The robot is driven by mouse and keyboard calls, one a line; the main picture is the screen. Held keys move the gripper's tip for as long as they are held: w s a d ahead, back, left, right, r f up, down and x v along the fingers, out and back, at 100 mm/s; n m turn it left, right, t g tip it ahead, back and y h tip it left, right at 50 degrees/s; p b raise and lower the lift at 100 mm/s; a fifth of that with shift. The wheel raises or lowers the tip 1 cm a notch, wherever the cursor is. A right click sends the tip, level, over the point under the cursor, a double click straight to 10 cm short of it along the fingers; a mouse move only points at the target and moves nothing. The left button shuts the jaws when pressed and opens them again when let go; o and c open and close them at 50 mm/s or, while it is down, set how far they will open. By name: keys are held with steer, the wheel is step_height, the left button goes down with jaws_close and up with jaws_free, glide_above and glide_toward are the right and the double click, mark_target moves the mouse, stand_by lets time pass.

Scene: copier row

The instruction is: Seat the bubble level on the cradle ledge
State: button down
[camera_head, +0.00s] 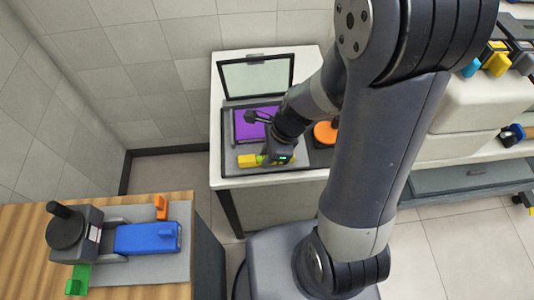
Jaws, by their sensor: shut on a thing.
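The white table (222,95) also holds a purple slab (250,128), a raised framed panel (257,75) and an orange round part (325,132). A wooden table (20,245) at lower left holds a blue block (147,237) on a grey device. White machines (485,98) stand at right.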

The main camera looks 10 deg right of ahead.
steer(key=shift+f, duration=0.2)
steer(key=c, duration=1.2)
jaws_free()
steer(key=shift+o, duration=0.2)
steer(key=p+v, duration=0.1)
steer(key=v, duration=0.9)
steer(key=shift+d+r+p, duration=0.15)
steer(key=shift+r+p, duration=0.2)
steer(key=shift+r, duration=0.05)
